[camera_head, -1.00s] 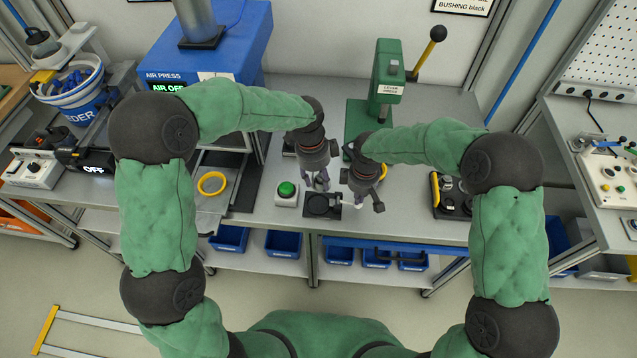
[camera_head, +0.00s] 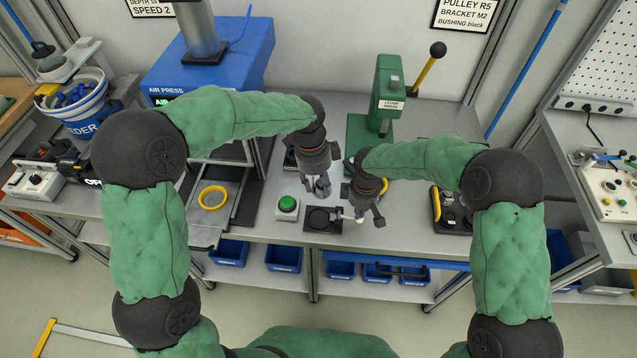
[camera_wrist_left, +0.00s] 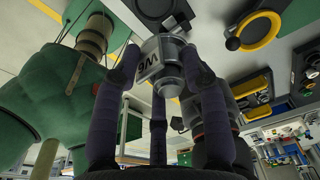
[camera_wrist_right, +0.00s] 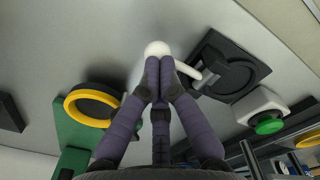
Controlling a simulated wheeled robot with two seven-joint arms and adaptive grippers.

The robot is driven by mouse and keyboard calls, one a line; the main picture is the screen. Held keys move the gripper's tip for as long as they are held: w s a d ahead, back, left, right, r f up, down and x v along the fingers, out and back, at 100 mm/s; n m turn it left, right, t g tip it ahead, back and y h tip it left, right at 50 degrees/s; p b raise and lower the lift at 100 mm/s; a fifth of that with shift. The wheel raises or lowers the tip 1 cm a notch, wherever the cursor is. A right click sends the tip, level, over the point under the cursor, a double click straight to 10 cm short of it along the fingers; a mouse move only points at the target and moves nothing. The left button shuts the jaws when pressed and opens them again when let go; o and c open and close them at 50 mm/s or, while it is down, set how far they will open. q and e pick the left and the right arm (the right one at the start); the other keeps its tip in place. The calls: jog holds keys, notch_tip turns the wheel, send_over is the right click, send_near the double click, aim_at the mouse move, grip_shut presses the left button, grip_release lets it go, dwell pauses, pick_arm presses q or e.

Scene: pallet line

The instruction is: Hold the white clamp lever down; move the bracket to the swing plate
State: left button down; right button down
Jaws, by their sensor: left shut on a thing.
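My left gripper (camera_head: 321,188) is shut on the bracket (camera_wrist_left: 160,62), a grey metal part with dark lettering on its side. It holds the part above the bench, just behind a black plate with a round seat (camera_head: 322,219). A white clamp lever (camera_head: 349,217) with a ball knob sticks out from that plate's right side. My right gripper (camera_head: 363,214) is at the knob, fingers together. In the right wrist view its fingertips (camera_wrist_right: 160,66) overlap the white knob (camera_wrist_right: 155,47); firm contact cannot be told. Which part is the swing plate is unclear.
A green button box (camera_head: 287,207) stands left of the black plate. A green lever press (camera_head: 387,95) stands behind my right gripper. The blue air press (camera_head: 215,60) is at back left, a yellow ring (camera_head: 212,197) before it. Blue bins (camera_head: 284,257) sit below.

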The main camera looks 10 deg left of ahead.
notch_tip(320, 180, up, 9)
dwell(1.8)
dwell(0.5)
